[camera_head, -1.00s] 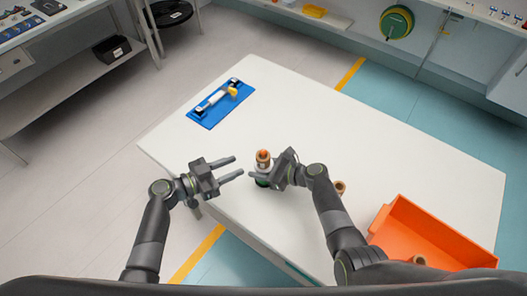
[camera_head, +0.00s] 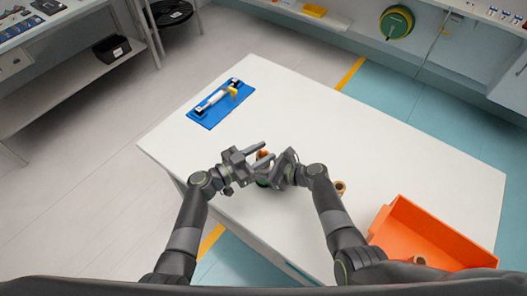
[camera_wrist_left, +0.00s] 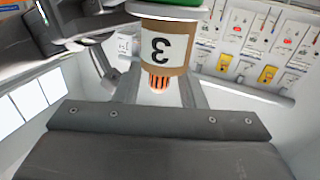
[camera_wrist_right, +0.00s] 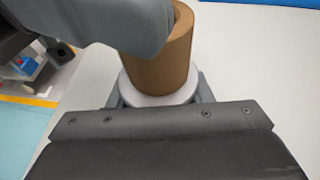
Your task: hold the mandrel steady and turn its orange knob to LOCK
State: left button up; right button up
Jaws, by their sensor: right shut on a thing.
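The core also shows in the right wrist view (camera_wrist_right: 160,72), above a pale flange (camera_wrist_right: 158,97). My left gripper (camera_head: 266,155) is open, with its fingers on either side of the knob, apart from each other. My right gripper (camera_head: 262,178) is shut on the mandrel below the flange. The knob's LOCK marking is not visible, and my left gripper partly hides the mandrel in the head view.
An orange bin (camera_head: 405,213) stands at the front right. Another brown core (camera_head: 340,187) is right of my right gripper.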

pick_arm(q)
jog(key=shift+w+d, duration=0.15)
jog(key=shift+d, duration=0.15)
grip_shut()
jog(key=shift+n+t+y, duration=0.8)
jog(key=shift+t, duration=0.2)
grip_release()
jog(key=v, duration=1.2)
